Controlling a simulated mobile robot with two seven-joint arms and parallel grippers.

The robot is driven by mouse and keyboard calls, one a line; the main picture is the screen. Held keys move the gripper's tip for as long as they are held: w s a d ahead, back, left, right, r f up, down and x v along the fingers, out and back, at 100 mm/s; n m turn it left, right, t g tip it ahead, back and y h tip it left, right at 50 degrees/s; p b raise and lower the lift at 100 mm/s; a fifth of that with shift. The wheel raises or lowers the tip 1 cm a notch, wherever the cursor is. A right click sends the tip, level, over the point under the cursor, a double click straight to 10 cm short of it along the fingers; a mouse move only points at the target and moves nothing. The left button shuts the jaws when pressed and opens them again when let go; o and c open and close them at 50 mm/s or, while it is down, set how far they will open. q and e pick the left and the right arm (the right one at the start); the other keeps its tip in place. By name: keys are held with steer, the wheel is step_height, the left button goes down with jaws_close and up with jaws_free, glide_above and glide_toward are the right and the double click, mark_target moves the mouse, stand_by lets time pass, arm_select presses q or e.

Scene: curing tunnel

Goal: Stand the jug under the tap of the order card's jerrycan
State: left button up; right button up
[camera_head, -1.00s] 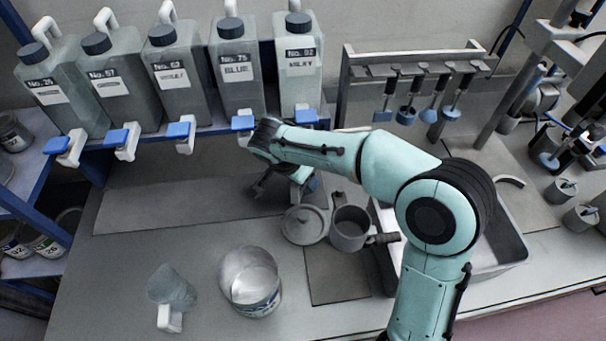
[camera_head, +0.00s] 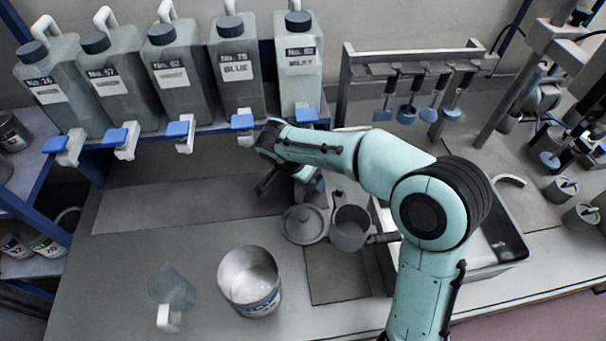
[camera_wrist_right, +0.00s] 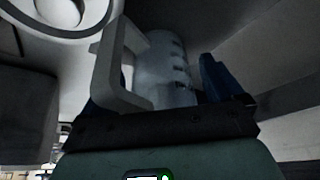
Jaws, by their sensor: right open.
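The jug (camera_head: 174,287) is translucent grey with a pale handle and stands on the bench at the lower left, apart from my gripper. In the right wrist view a jug with marks on its side (camera_wrist_right: 167,70) shows beyond the dark gripper body, which hides its lower part in the picture. My right gripper (camera_head: 285,188) is open and empty, above the bench below the two rightmost jerrycans. The jerrycans on the shelf include No. 75 BLUE (camera_head: 236,68) and a paler one marked MILKY (camera_head: 299,62). Blue-levered taps (camera_head: 181,131) hang along the shelf edge. I see no order card. My left gripper is out of view.
An open metal can (camera_head: 250,283) stands right of the jug. A round lid (camera_head: 304,225) and a grey pot (camera_head: 350,230) lie close to my gripper. A tray (camera_head: 508,250) is behind my arm. The bench strip under the left taps is clear.

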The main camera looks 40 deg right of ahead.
steer(key=shift+a+r, duration=0.1)
steer(key=shift+r, duration=0.3)
steer(key=s+a, duration=0.1)
steer(key=a, duration=0.3)
steer(key=s+a+b, duration=0.1)
steer(key=a, duration=0.3)
steer(key=s+a, duration=0.1)
steer(key=a, duration=0.2)
steer(key=shift+s+a+r, duration=0.25)
steer(key=shift+a, duration=0.15)
